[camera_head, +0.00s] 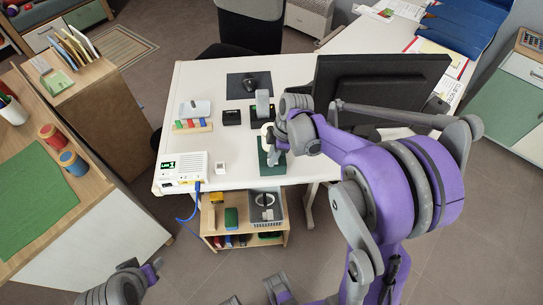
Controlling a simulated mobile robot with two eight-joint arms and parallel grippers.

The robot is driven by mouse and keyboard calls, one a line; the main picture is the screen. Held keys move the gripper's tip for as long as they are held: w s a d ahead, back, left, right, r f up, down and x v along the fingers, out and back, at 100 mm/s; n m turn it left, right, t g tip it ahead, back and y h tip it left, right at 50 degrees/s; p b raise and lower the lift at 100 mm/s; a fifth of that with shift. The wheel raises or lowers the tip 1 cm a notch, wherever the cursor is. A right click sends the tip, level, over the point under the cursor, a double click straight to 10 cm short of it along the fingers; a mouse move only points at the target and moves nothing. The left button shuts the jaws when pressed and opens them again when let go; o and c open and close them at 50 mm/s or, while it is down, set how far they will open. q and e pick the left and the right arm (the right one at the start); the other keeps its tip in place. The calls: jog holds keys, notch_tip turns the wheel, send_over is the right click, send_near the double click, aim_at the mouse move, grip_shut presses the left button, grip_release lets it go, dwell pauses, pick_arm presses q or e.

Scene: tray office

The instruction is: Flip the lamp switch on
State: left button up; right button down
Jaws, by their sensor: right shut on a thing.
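My right gripper (278,138) is over the front of the white desk, above a dark green mat (271,169). It is shut on a small pale upright thing (267,135); my wrist and fingers hide part of it, and I cannot tell whether it is the lamp or its switch. No lamp switch shows clearly. Part of my left arm shows at the bottom left, but its finger state cannot be made out.
A black monitor (380,88) stands right of my right gripper. A white box (184,169) with a green display and blue cable is at the desk's left front corner. A dark stand (262,113), a black box (231,117) and colored blocks (193,125) stand behind. A shelf (246,238) is below.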

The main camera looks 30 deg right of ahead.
jog(key=c, duration=1)
grip_release()
jog(key=p+v, duration=0.1)
jog(key=v, duration=1)
jog(key=shift+a, duration=0.1)
jog(key=s+a+m+t+h+p, duration=0.1)
jog(key=s+a+m+t, duration=0.1)
jog(key=s+a+m, duration=0.2)
jog(key=s+a+m+t+h+p, duration=0.1)
jog(key=s+a+m, duration=0.3)
jog(key=s+m, duration=0.5)
jog(key=shift+s+a+r+t+h+p, duration=0.2)
jog(key=shift+s+r+t+h+p, duration=0.3)
jog(key=shift+s, duration=0.4)
